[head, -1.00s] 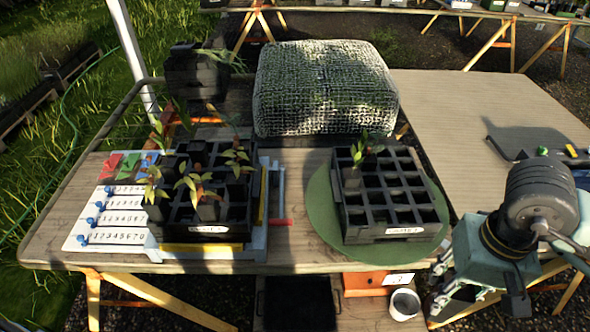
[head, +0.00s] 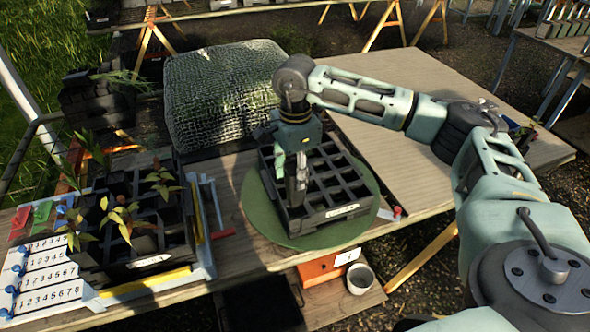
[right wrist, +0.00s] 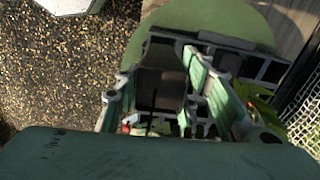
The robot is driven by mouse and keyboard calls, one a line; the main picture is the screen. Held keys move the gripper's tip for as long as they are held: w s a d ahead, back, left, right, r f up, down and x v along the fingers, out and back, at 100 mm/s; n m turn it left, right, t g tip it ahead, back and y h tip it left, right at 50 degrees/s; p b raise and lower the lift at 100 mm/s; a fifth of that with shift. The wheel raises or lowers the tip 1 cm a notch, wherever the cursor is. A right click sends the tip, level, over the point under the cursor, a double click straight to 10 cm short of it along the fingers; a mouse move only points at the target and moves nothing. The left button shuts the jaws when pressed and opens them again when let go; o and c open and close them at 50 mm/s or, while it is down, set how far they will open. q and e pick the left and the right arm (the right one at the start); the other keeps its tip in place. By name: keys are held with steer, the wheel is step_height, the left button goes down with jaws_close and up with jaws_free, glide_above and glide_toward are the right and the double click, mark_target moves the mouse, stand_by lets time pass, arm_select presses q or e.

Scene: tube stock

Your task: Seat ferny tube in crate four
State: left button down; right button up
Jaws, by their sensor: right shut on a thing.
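My right gripper (head: 297,196) reaches down at the left side of the black crate (head: 322,217) on the round green mat (head: 262,222). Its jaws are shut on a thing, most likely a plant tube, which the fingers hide. In the right wrist view the fingers (right wrist: 165,100) stand over dark square cells, with green leaves (right wrist: 262,104) beside the right finger. Feathery, fern-like leaves (head: 124,76) show at the back left, by a dark container. A second black crate (head: 150,262) at the left holds several leafy plants. I cannot read the crate labels. My left gripper is out of view.
A white numbered board (head: 45,268) with blue knobs lies under and beside the left crate. A mesh-covered block (head: 222,95) stands behind the crates. A grey pot (head: 360,279) and an orange box (head: 320,270) sit below the front edge. The tabletop at the right (head: 395,80) is clear.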

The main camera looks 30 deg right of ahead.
mark_target(296, 204)
steer(key=shift+w+d+f+m+b, duration=0.1)
steer(key=shift+d+f+m+b, duration=0.1)
steer(key=shift+f+b, duration=0.35)
steer(key=shift+w+d+f+m+b, duration=0.1)
steer(key=shift+f+m+b, duration=0.15)
steer(key=shift+f, duration=0.5)
steer(key=shift+r, duration=0.15)
steer(key=shift+a, duration=0.1)
steer(key=shift+f, duration=0.3)
steer(key=shift+f+b, duration=0.3)
steer(key=shift+b, duration=0.15)
steer(key=shift+f+b, duration=3.2)
steer(key=shift+f, duration=1)
steer(key=shift+s+f, duration=0.1)
